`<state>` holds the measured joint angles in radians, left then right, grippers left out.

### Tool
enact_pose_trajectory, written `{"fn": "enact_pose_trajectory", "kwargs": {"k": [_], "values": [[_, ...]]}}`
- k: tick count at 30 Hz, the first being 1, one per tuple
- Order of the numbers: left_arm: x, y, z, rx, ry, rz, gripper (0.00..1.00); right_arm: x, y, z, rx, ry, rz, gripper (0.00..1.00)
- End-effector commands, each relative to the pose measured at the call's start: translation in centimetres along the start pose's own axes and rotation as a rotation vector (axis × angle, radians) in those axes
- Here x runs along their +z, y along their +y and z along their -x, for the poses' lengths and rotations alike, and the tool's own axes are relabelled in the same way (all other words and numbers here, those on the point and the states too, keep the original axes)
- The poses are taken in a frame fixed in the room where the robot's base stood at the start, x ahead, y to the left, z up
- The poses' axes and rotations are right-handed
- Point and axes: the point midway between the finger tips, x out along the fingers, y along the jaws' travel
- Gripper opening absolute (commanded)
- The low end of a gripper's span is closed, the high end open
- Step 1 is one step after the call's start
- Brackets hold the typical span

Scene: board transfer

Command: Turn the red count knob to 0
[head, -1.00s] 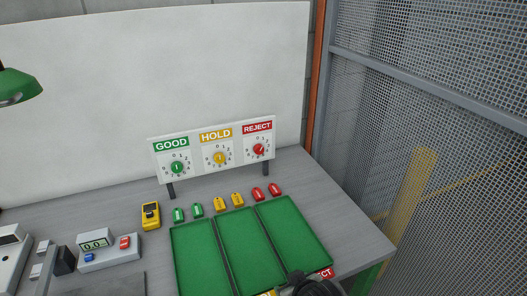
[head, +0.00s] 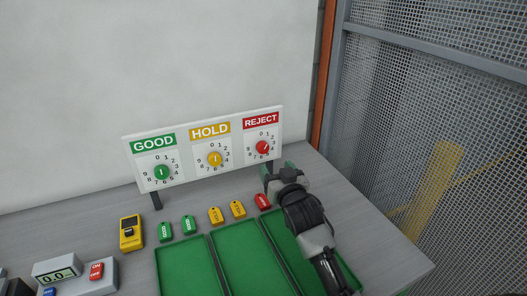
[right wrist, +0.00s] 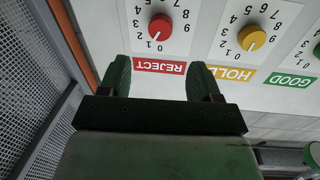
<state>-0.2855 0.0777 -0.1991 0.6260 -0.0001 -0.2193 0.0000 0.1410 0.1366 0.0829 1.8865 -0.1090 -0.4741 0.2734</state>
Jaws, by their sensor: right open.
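The red count knob (head: 262,147) is on the dial under the red REJECT label (head: 261,120), at the right end of the white board (head: 204,184). It also shows in the right wrist view (right wrist: 160,27), upside down, its white mark pointing toward the low digits, near 1 or 2; I cannot tell exactly. My right gripper (head: 277,168) is open and empty, just below and right of the REJECT dial. In the right wrist view its green fingers (right wrist: 161,80) are apart, with the REJECT label beyond them. The knob lies past the fingertips, apart from them. My left gripper is not in view.
A yellow knob (head: 215,159) and a green knob (head: 161,172) sit on the dials to the left. Green trays (head: 243,255) and several coloured tags (head: 216,216) lie below the board. A mesh fence (head: 430,130) stands at the right.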

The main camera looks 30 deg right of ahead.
Motion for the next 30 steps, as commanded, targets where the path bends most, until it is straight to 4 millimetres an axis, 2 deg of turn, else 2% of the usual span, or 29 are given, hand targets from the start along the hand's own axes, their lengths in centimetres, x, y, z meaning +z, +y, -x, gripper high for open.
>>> {"fn": "enact_pose_trajectory", "kwargs": {"k": [3,7,11,15,20,30], "values": [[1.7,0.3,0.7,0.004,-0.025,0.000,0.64,-0.3,0.0,-2.1,0.000,-0.001,0.001,0.63],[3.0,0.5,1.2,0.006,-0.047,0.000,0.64,-0.3,0.0,-4.5,0.000,-0.002,0.001,0.63],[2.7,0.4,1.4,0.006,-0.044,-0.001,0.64,-0.2,0.0,-6.6,0.001,-0.003,0.001,0.63],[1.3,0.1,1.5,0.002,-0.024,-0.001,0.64,-0.1,0.0,-8.2,0.001,-0.003,0.002,0.63],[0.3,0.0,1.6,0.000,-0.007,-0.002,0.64,-0.1,0.0,-9.2,0.000,-0.002,0.002,0.63],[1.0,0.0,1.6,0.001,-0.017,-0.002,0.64,0.1,0.0,-9.4,0.000,-0.003,0.002,0.62]]}}
